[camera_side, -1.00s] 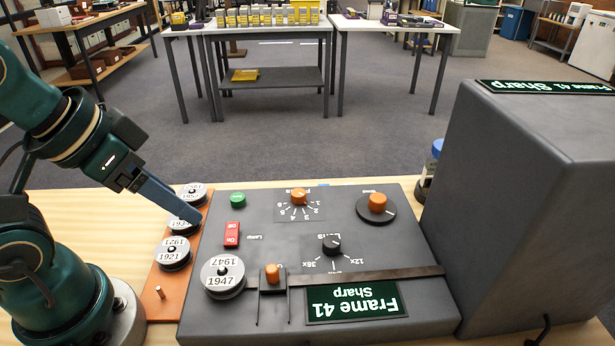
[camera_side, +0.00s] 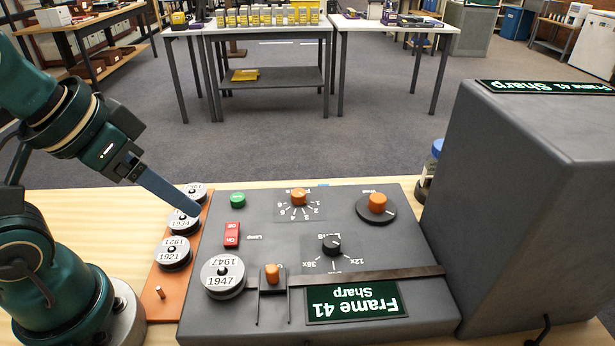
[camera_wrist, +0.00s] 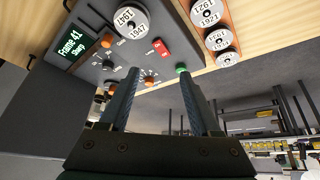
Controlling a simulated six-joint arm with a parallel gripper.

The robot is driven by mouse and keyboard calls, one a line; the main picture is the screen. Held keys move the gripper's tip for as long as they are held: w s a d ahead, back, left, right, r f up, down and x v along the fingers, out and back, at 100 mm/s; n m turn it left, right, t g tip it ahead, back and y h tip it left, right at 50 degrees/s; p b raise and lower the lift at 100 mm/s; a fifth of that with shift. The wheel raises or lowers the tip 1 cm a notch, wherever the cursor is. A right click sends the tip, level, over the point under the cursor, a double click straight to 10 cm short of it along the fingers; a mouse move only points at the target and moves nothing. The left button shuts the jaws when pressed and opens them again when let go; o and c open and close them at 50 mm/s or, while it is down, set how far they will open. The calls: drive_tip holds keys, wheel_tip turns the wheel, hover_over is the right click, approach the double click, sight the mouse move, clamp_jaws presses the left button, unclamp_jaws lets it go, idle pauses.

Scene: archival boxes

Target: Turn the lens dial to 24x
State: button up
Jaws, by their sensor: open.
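The lens dial (camera_side: 330,245) is a black knob on the dark grey control panel (camera_side: 420,225), with marks around it reading 36x and 12x; the mark between them is partly hidden. The dial's pointer direction is too small to tell. My gripper (camera_side: 194,212) is at the panel's left, above the reel rack, well apart from the dial. In the wrist view my gripper (camera_wrist: 165,95) shows two spread fingers with nothing between them. The panel's display (camera_side: 355,301) reads Frame 41 Sharp.
Orange knobs (camera_side: 299,197), (camera_side: 377,202) and (camera_side: 272,273), a green button (camera_side: 237,200) and a red switch (camera_side: 232,234) sit on the panel. A 1947 reel (camera_side: 222,276) lies at its left. Labelled reels (camera_side: 174,252) stand on an orange rack (camera_side: 165,308). A big grey box (camera_side: 530,210) rises at right.

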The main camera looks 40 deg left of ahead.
drive_tip(key=w+d+r+n, duration=0.1)
drive_tip(key=w+d+r, duration=0.1)
drive_tip(key=w+r, duration=0.35)
drive_tip(key=m+g, duration=0.2)
drive_tip(key=g, duration=0.4)
hover_over(331, 241)
wheel_tip(331, 241, down, 12)
drive_tip(key=shift+r, duration=0.15)
drive_tip(key=shift+f, duration=2.5)
clamp_jaws()
